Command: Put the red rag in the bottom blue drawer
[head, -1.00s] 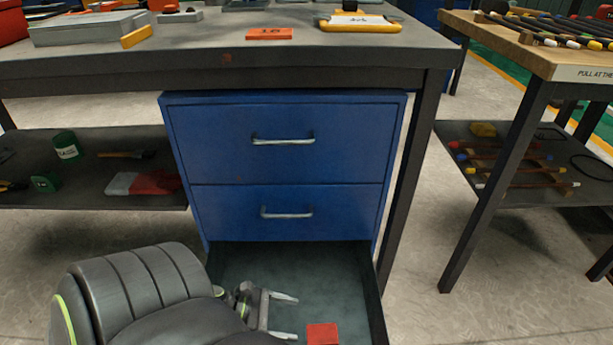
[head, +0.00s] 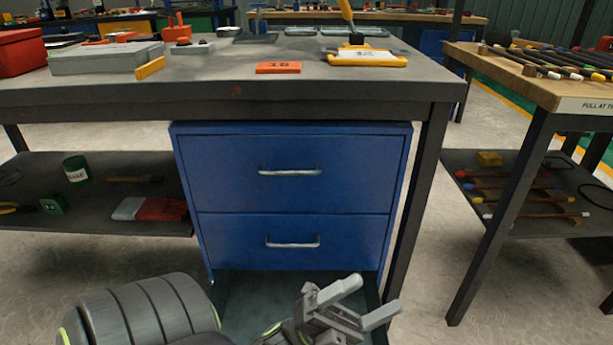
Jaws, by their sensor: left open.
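The blue drawer cabinet (head: 295,190) hangs under the workbench, with two closed drawer fronts and handles showing. Below them the bottom drawer (head: 245,300) is pulled out; only part of its dark inside shows, and my left arm and the lower picture edge hide the rest. My left gripper (head: 366,299) is open and empty, above the right part of this drawer, its fingers pointing up and right. A red cloth-like piece (head: 162,209) lies on the lower left shelf beside a grey one. I cannot see any red piece in the drawer now. My right gripper is not in view.
The workbench top (head: 215,75) holds an orange tag (head: 278,67), a yellow-framed clipboard (head: 366,56) and a grey case (head: 105,58). A table leg (head: 415,200) stands just right of the cabinet. Another table (head: 560,90) with tools is at right, with clear floor between.

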